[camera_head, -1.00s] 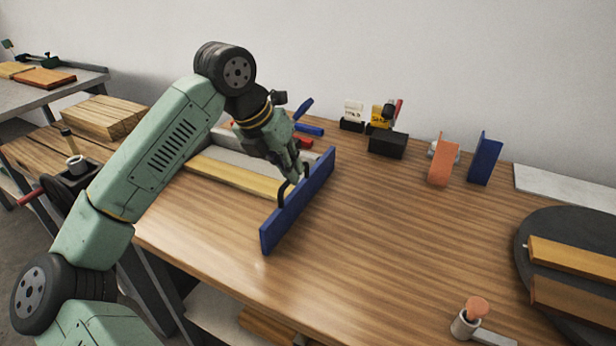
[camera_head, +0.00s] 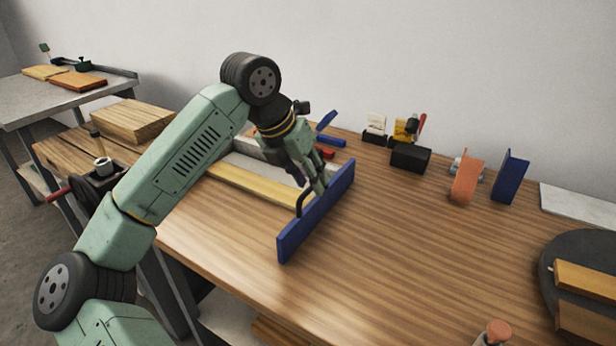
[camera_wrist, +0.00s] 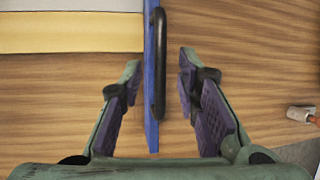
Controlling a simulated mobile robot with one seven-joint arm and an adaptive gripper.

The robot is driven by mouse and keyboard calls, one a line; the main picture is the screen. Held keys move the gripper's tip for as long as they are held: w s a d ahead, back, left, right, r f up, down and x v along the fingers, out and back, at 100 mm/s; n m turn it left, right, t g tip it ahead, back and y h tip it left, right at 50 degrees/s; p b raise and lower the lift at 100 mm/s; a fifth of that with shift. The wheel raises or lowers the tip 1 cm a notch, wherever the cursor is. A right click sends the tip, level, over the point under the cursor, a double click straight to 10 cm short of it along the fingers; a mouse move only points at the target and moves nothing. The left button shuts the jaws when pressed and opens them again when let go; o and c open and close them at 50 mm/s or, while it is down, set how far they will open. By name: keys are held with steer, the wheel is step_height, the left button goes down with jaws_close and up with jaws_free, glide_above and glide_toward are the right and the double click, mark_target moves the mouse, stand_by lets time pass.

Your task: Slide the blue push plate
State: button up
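The blue push plate (camera_head: 318,212) stands upright on its long edge on the wooden table, with a black bar handle (camera_head: 299,203) on one face. My gripper (camera_head: 322,190) is at the plate's top, by the far part of the handle, which it partly hides. In the wrist view the plate (camera_wrist: 149,90) and handle (camera_wrist: 159,65) run between the two fingers of my gripper (camera_wrist: 160,68). The fingers are apart, one on each side, with gaps to the plate and handle. It is open and holds nothing.
A yellow wood strip (camera_head: 262,187) lies left of the plate, close to it. A black box (camera_head: 410,158), an orange block (camera_head: 466,178) and a blue upright block (camera_head: 510,178) stand toward the back right.

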steer(key=v, duration=1.2)
